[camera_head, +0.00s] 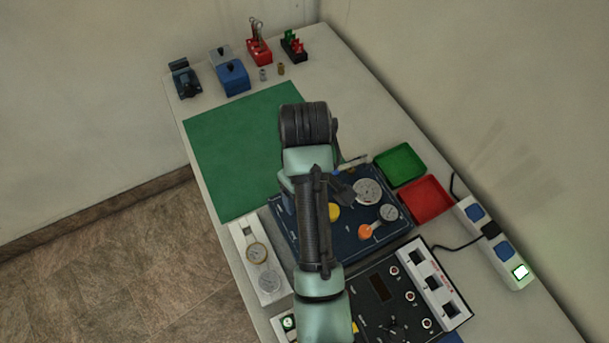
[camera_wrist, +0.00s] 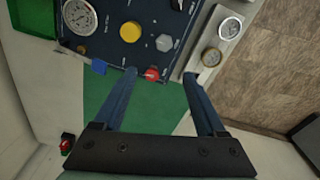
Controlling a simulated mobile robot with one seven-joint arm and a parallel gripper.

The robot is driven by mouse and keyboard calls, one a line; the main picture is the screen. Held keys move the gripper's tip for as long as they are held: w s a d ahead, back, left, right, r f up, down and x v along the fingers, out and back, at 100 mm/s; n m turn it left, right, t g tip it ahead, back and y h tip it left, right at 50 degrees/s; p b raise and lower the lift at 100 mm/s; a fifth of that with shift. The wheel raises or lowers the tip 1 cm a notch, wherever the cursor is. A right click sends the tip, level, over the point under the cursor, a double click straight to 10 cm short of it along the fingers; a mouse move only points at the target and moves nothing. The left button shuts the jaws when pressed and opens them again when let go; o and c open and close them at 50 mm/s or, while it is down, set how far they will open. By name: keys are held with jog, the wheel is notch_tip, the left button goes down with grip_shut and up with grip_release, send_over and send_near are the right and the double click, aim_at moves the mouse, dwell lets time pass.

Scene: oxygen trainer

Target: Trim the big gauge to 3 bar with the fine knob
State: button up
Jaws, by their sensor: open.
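The dark blue panel (camera_head: 285,228) carries the big gauge (camera_head: 367,191), a round pale dial, which also shows at the top of the wrist view (camera_wrist: 78,15). Its needle is too small to read. The panel has a yellow knob (camera_wrist: 130,31), a grey faceted knob (camera_wrist: 164,42) and a small red knob (camera_wrist: 151,74) near its edge. Labels are unreadable, so I cannot tell which knob is the fine one. My gripper (camera_wrist: 160,76) is open and empty; in the wrist view the red knob appears between its fingertips, nearer the left one. My arm hides part of the panel in the head view.
A green mat (camera_head: 235,140) lies beside the panel. A green tray (camera_head: 400,163), a red tray (camera_head: 426,198) and a power strip (camera_head: 495,245) stand to the right. A white plate with small gauges (camera_head: 259,252) and a black instrument box (camera_head: 380,290) lie close by.

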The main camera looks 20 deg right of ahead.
jog(key=f, duration=0.8)
jog(key=s+f+b, duration=0.1)
jog(key=f, duration=0.4)
jog(key=shift+a, duration=0.1)
grip_shut()
